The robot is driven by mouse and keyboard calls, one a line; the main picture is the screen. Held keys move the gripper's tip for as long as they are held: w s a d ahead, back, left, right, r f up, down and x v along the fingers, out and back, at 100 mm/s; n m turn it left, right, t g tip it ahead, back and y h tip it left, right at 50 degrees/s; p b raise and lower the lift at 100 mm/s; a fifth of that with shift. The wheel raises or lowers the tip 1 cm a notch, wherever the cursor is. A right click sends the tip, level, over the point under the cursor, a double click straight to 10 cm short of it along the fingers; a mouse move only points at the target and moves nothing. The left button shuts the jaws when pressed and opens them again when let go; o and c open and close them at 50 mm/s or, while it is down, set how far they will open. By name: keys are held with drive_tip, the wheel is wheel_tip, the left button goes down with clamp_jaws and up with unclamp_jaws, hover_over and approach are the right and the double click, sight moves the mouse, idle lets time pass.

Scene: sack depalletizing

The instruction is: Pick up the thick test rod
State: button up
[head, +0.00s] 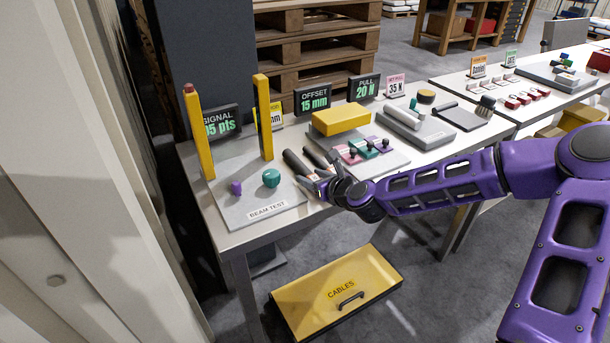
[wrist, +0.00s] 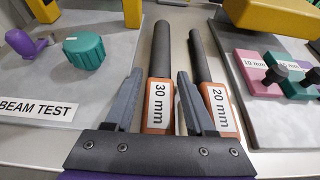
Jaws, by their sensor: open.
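The thick test rod (wrist: 163,52), dark with an orange "30 mm" handle, lies on the bench in the wrist view. The thinner rod (wrist: 198,55), labelled "20 mm", lies to its right. My gripper (wrist: 160,73) is open, with one finger on each side of the thick rod's handle as seen from the wrist. The right finger shows between the two handles. I cannot tell how far down the fingers reach or whether they touch. In the head view the thick rod (head: 296,163) and thin rod (head: 316,157) lie just beyond my gripper (head: 320,184), which hides their handles.
Left of the rods is the grey beam test plate (head: 235,190) with yellow posts (head: 263,120), a teal knob (head: 271,178) and a purple knob (head: 236,188). Right is a plate with coloured gauge blocks (head: 362,149) and a yellow block (head: 341,119).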

drive_tip(key=shift+w+a+f, duration=0.2)
drive_tip(key=shift+w+a, duration=0.05)
drive_tip(key=shift+w, duration=0.05)
drive_tip(key=shift+c, duration=0.2)
clamp_jaws()
